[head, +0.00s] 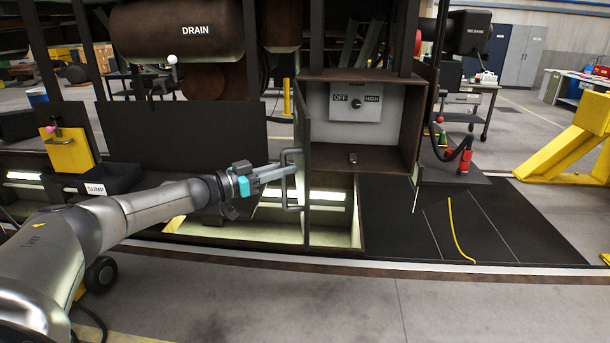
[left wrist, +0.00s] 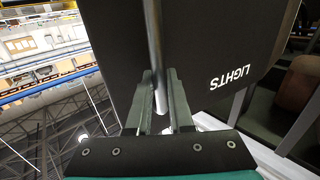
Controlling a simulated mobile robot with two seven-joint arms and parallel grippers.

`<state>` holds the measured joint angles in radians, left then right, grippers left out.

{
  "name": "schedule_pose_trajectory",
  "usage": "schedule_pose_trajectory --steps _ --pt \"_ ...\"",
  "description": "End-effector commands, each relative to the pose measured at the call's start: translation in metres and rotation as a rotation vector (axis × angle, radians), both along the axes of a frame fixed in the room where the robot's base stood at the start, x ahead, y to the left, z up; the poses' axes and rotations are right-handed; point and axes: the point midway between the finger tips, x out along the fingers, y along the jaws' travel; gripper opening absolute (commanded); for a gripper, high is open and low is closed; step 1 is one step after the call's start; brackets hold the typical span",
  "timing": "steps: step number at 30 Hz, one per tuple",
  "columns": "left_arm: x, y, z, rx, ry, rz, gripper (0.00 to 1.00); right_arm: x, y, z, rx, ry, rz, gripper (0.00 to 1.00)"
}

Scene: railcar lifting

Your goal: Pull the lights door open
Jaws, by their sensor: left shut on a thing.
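The lights door (head: 302,140) is seen nearly edge-on at the left side of its brown cabinet (head: 427,120). It stands swung out toward me, and the cabinet interior is exposed. A grey bar handle (head: 287,200) sticks out to the left from the door. My left gripper (head: 292,170) is shut on the handle. In the left wrist view the dark door (left wrist: 205,45) shows its LIGHTS lettering upside down, and the handle (left wrist: 155,50) runs between the fingers of the gripper (left wrist: 160,110). My right gripper is in neither view.
Inside the cabinet is a grey panel with an OFF/HIGH knob (head: 357,103). Below is a lit pit (head: 325,215). A dark mat (head: 480,225) lies right of it. A yellow stand (head: 585,140) is at far right. A SUMP box (head: 95,180) is behind my left arm.

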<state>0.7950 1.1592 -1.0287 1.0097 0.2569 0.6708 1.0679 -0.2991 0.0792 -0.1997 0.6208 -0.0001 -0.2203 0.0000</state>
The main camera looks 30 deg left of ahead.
Motion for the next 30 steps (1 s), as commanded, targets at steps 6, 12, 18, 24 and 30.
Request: schedule_pose_trajectory --steps 6,12,18,24,30 --pt "-0.016 0.034 0.003 -0.002 -0.009 -0.001 0.0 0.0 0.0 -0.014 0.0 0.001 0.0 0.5" --pt "-0.024 0.051 0.005 -0.004 -0.011 0.003 0.0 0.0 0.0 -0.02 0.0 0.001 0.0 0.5" --pt "-0.028 0.06 0.005 -0.004 -0.011 0.004 0.0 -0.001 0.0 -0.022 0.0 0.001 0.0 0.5" --pt "-0.029 0.062 0.006 -0.004 -0.011 0.004 0.0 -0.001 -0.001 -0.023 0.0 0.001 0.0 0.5" --pt "-0.029 0.062 0.006 -0.005 -0.012 0.004 0.0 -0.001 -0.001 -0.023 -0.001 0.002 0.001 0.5"
